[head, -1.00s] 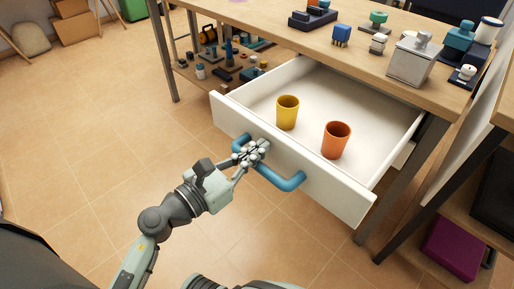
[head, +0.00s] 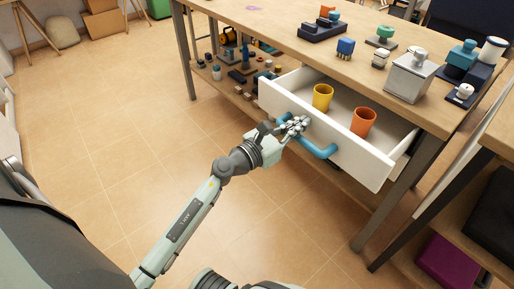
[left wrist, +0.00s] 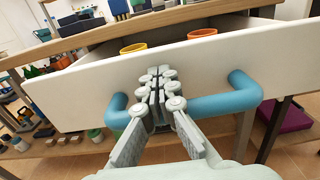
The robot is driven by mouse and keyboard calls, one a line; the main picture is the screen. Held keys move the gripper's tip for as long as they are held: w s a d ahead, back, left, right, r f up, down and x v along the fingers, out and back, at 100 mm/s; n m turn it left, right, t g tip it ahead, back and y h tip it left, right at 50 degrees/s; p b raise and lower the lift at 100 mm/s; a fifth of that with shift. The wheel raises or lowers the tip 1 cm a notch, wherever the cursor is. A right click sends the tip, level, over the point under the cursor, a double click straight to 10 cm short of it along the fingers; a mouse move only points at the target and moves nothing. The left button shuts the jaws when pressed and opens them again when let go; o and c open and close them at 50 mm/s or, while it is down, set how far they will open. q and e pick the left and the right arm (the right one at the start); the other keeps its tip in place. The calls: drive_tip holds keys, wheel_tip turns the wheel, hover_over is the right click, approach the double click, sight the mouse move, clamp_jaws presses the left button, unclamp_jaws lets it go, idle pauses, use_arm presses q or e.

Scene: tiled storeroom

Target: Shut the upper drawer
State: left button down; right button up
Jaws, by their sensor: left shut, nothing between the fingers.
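The upper drawer (head: 350,142) is white and stands partly open under the wooden table top, with a blue bar handle (head: 318,149) on its front. A yellow cup (head: 322,97) and an orange cup (head: 363,122) stand upright inside it. My left gripper (head: 297,124) is shut, with its fingers at the left part of the handle and close to the drawer front. In the left wrist view the shut fingers (left wrist: 160,88) overlap the blue handle (left wrist: 215,105) and point at the white front (left wrist: 230,62); whether they touch it I cannot tell. My right gripper is not in view.
The table top (head: 290,22) carries a grey metal box (head: 411,77), a blue block (head: 345,47) and several small parts. A lower shelf at the left holds more parts. A second unit with a purple box (head: 447,260) stands at the right. The tiled floor in front is clear.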

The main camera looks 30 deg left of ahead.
use_arm(q)
drive_tip(key=x, duration=0.9)
drive_tip(key=shift+w, duration=0.25)
hover_over(336, 116)
drive_tip(key=shift+s+f, duration=0.15)
drive_tip(key=shift+s, duration=0.2)
drive_tip(key=shift+w+b, duration=0.25)
drive_tip(key=shift+b, duration=0.05)
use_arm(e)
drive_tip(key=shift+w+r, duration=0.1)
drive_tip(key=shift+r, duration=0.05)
